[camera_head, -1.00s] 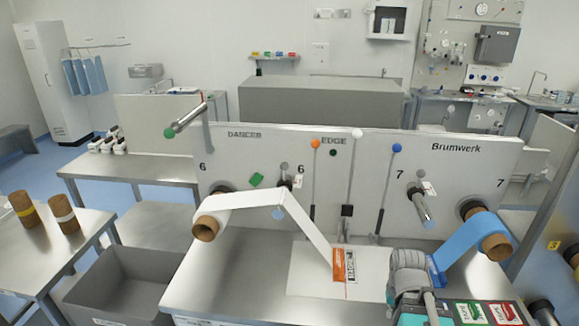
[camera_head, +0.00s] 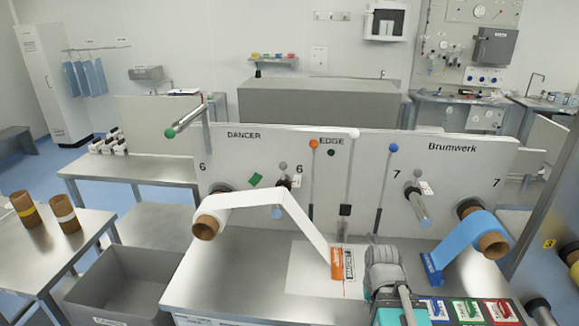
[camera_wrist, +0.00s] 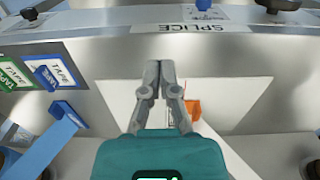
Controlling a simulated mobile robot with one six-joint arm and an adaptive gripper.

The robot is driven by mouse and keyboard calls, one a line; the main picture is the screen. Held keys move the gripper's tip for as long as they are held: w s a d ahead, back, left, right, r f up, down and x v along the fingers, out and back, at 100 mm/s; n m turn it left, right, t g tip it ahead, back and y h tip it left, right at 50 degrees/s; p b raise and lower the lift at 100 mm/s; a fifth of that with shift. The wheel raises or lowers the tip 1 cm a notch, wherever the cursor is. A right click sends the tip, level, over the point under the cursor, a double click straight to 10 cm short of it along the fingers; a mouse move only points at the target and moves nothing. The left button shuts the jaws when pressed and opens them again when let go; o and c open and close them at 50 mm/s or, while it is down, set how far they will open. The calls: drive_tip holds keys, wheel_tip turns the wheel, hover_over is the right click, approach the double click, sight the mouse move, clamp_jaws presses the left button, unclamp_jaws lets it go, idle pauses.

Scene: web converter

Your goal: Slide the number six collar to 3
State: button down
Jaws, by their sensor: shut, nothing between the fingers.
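The machine panel (camera_head: 360,180) carries a "6" beside the left brown core and another "6" beside a middle post. Near that middle "6" is a small dark fitting with a white tag (camera_head: 295,182). It is too small to tell whether it is the number six collar, and I cannot read a scale. A roller end (camera_head: 277,212) shows under the white web (camera_head: 262,198). My gripper (camera_wrist: 158,75) is shut and empty in the wrist view, over the splice table and apart from the panel's fittings.
A splice table (camera_head: 225,280) lies in front of the panel. A blue web (camera_head: 458,240) hangs from the right core. Tape cards (camera_head: 468,310) sit at the table's front right. A grey bin (camera_head: 115,290) stands at left. Levers (camera_head: 383,190) rise along the panel.

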drive_tip(key=w+a+r+m+t+y+p, duration=0.1)
drive_tip(key=w+a+r+t+y+p, duration=0.2)
drive_tip(key=w+a, duration=0.55)
drive_tip(key=m+t+y+p, duration=0.3)
drive_tip(key=m+t+y, duration=0.4)
drive_tip(key=m+t, duration=0.35)
approach(283, 171)
drive_tip(key=w+d+r, duration=0.2)
drive_tip(key=shift+w+d+f+m+g, duration=0.1)
drive_tip(key=shift+w+f+m+g, duration=0.1)
drive_tip(key=shift+w+m+g, duration=0.05)
drive_tip(key=shift+b+x, duration=0.8)
drive_tip(key=shift+x, duration=4.2)
drive_tip(key=shift+s, duration=0.15)
